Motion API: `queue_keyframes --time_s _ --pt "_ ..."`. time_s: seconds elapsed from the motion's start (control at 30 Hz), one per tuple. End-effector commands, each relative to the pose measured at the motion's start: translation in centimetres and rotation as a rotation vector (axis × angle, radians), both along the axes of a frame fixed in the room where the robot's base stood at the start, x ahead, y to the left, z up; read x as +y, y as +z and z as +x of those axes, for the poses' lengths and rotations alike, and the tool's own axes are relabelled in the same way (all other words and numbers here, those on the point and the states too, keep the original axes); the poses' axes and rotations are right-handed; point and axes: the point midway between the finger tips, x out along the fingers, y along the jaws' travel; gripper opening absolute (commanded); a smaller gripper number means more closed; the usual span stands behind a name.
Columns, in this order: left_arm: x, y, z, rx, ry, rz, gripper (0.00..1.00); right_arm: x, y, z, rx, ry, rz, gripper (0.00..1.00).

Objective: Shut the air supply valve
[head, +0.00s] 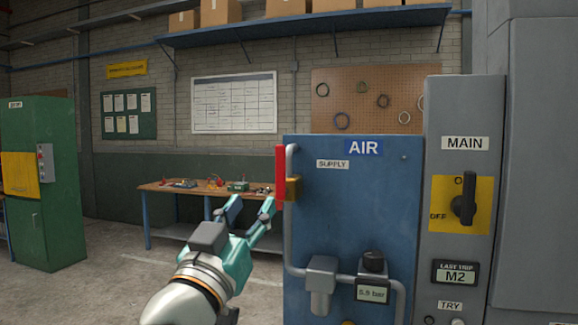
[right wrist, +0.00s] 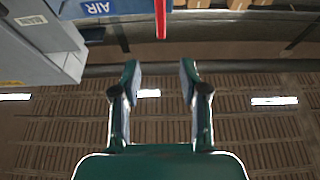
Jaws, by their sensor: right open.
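The air supply valve has a red lever (head: 280,177) standing upright, along the line of the grey pipe, and a yellow body (head: 293,189). It sits at the left edge of the blue AIR panel (head: 352,235), near the SUPPLY label (head: 333,164). My left gripper is not in view.
A grey MAIN cabinet (head: 464,110) with a black rotary switch (head: 464,198) stands right of the panel. A gauge reading about 5.9 bar (head: 373,294) is low on the panel. A workbench (head: 160,188) stands behind; a green cabinet (head: 50,222) is far left. Floor between is clear.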

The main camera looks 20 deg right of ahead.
Motion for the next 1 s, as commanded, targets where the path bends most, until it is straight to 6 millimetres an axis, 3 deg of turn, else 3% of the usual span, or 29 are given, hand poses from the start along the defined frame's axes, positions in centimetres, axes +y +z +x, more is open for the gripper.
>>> queue_keyframes --time_s 0.17,0.7,1.0 --pt "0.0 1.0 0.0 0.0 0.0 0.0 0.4 -1.3 1.1 1.8 0.001 -0.004 -0.001 0.44" --pt "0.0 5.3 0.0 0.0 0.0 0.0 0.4 -6.9 5.4 10.4 0.001 0.0 -0.003 0.44" --pt "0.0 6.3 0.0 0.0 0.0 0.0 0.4 -8.3 6.2 12.4 0.0 0.003 -0.004 0.44"
